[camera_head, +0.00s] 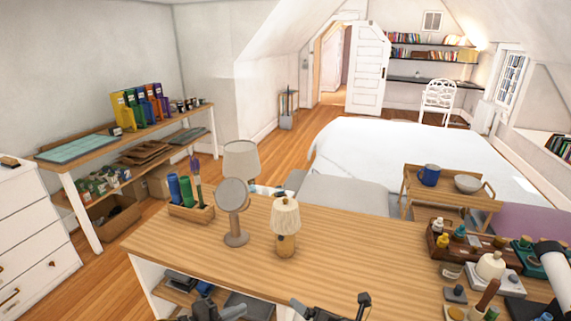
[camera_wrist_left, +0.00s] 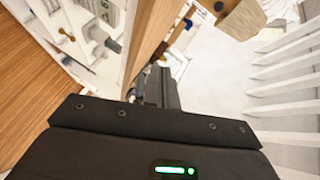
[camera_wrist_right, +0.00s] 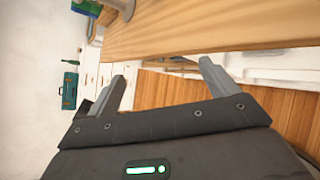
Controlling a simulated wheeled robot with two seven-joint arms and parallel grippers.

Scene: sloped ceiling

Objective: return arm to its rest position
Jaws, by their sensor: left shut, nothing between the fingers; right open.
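My left gripper (camera_head: 236,310) is at the bottom edge of the head view, low at the front edge of the wooden table (camera_head: 345,262). In the left wrist view its dark fingers (camera_wrist_left: 160,88) are together with nothing held. My right gripper (camera_head: 305,308) is partly cut off at the bottom middle of the head view. In the right wrist view its two grey fingers (camera_wrist_right: 165,88) are spread and empty, beside the table edge (camera_wrist_right: 200,30). Most of both arms is out of view.
On the table stand a round mirror (camera_head: 234,196), a small lamp (camera_head: 285,222), a wooden holder (camera_head: 190,212) and, at the right, several bottles and boxes. Shelves with items (camera_head: 180,283) are under the left end. The table's middle is clear.

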